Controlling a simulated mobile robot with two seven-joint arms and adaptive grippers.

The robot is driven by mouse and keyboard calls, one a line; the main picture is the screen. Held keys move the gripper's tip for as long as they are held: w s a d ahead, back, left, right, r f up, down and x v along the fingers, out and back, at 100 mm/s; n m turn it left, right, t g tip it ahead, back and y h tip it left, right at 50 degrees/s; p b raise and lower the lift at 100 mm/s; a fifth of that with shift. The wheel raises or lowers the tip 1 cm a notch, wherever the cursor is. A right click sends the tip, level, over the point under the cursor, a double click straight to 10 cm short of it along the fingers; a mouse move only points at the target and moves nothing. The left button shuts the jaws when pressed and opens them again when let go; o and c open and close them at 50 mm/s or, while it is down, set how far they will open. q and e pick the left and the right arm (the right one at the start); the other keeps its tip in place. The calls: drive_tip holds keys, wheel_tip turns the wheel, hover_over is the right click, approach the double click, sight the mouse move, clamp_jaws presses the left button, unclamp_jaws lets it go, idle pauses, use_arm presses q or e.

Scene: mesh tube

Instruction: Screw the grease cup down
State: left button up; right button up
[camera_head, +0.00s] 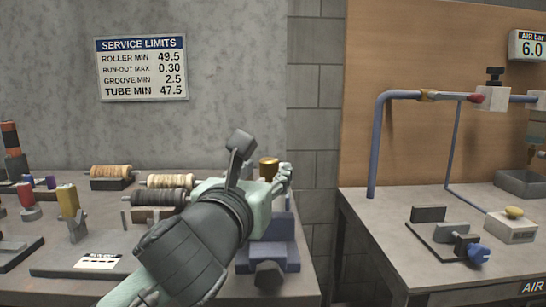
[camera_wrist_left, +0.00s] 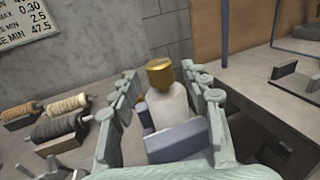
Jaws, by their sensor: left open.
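The grease cup (camera_head: 268,168) is a round brass-coloured cap. In the left wrist view the brass cap (camera_wrist_left: 159,72) sits on top of a pale cylinder (camera_wrist_left: 167,104) above a blue block (camera_wrist_left: 178,142). My left gripper (camera_head: 280,178) is at the cup in the head view and hides the cylinder below it. In the left wrist view my left gripper (camera_wrist_left: 163,92) is open, with one finger on each side of the cylinder and gaps showing on both sides. The cap stands between and beyond the fingertips. My right gripper is not in view.
A blue vise-like stand (camera_head: 268,256) is at the bench's right edge. Several rollers, including a dark one (camera_head: 158,197), lie to the left. A gap separates this bench from the right bench (camera_head: 385,225), which carries a blue pipe frame (camera_head: 377,140) and a clamp (camera_head: 468,247).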

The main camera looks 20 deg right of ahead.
sight(275, 159)
use_arm(q)
drive_tip(key=shift+w+r, duration=0.1)
drive_tip(key=shift+w, duration=0.05)
drive_tip(key=x, duration=0.5)
drive_tip(key=shift+w+d+p, duration=0.3)
drive_tip(key=shift+w+d, duration=0.3)
drive_tip(key=shift+w, duration=0.15)
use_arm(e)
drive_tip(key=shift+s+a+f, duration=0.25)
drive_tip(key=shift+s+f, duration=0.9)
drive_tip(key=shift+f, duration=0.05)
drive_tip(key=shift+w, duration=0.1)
use_arm(q)
drive_tip(key=shift+c, duration=1.3)
clamp_jaws()
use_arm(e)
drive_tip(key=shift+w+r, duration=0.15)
